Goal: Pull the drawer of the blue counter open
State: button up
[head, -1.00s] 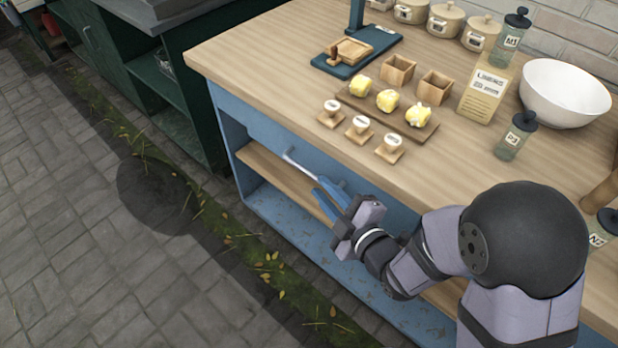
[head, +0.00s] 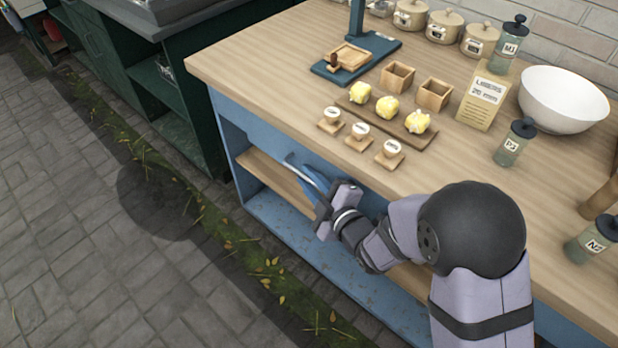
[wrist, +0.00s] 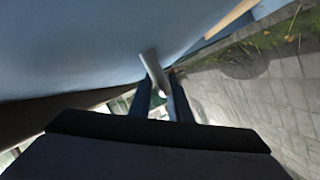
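The blue counter (head: 232,112) has a wooden top and a blue drawer front (head: 300,151) under its edge. The drawer front looks flush with the counter. A pale bar handle (head: 291,161) stands out from it. My gripper (head: 309,178) is at the handle, with its blue fingers pointing at it and partly covering it. In the wrist view the handle (wrist: 152,67) lies just ahead of and between the fingertips (wrist: 161,90). A gap shows between the fingers, so the gripper is open. Contact with the handle cannot be told.
Butter lumps on a board (head: 428,134), small stamps (head: 358,137), a white bowl (head: 562,95) and jars stand on the counter top. A wooden shelf (head: 268,173) lies below the drawer. The paved floor (head: 90,240) in front is clear.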

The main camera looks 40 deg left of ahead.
grip_shut()
jog(key=shift+s, duration=0.1)
jog(key=s+b, duration=0.1)
jog(key=s, duration=2.4)
jog(key=shift+s, duration=0.3)
grip_release()
jog(key=shift+d, duration=0.1)
